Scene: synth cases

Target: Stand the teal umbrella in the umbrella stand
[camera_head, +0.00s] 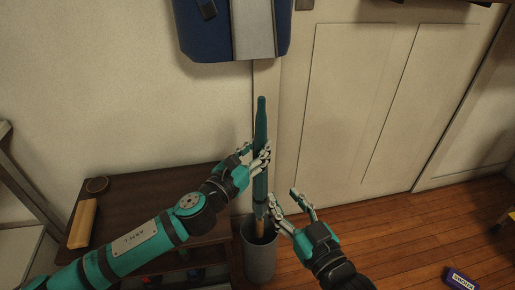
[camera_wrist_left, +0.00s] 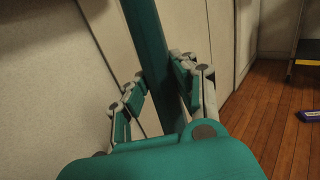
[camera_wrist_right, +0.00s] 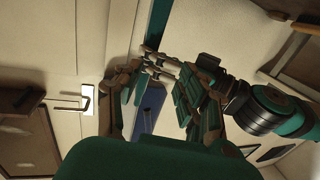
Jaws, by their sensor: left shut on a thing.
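The umbrella stand (camera_head: 259,262) is a grey cylinder on the floor directly below. My right gripper (camera_head: 288,208) is open and empty, just right of the umbrella's lower part. A strip of the umbrella shows in the right wrist view (camera_wrist_right: 158,20).
A dark wooden bench (camera_head: 140,197) stands left of the stand, with a tan block (camera_head: 82,222) on it. A blue and grey bag (camera_head: 212,30) hangs above the umbrella. A pale door (camera_head: 360,100) is behind.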

